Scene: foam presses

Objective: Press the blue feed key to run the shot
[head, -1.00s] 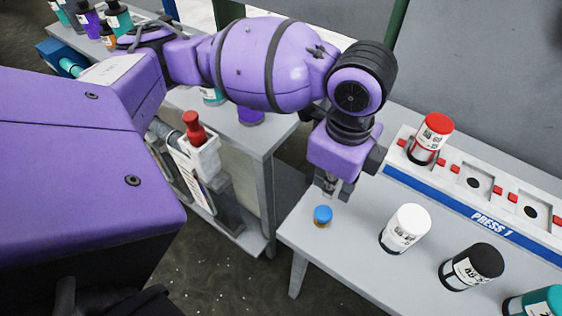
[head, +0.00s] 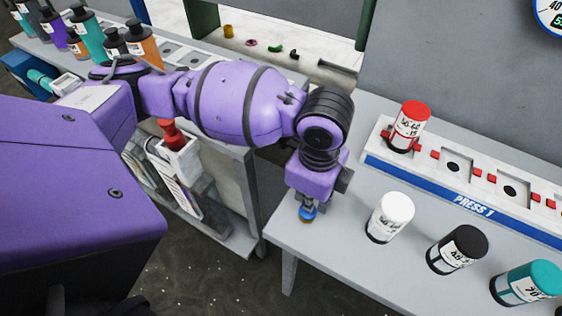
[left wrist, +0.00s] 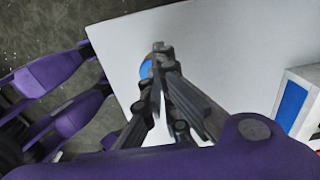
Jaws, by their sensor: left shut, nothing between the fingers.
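The blue feed key (head: 308,214) is a small round blue cap on a brass-coloured base at the near left corner of the grey press table. My left gripper (head: 307,205) points down over it with its fingers shut and empty. The fingertips overlap the top of the key in the head view; I cannot tell whether they touch it. In the left wrist view the shut fingertips (left wrist: 159,48) partly hide the key (left wrist: 146,68), whose blue edge shows on their left. My right gripper is in neither view.
White (head: 390,217), black (head: 457,249) and teal (head: 525,283) bottles stand on the table right of the key. A red-capped bottle (head: 408,126) sits in the first seat of the PRESS 1 rail (head: 474,205).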

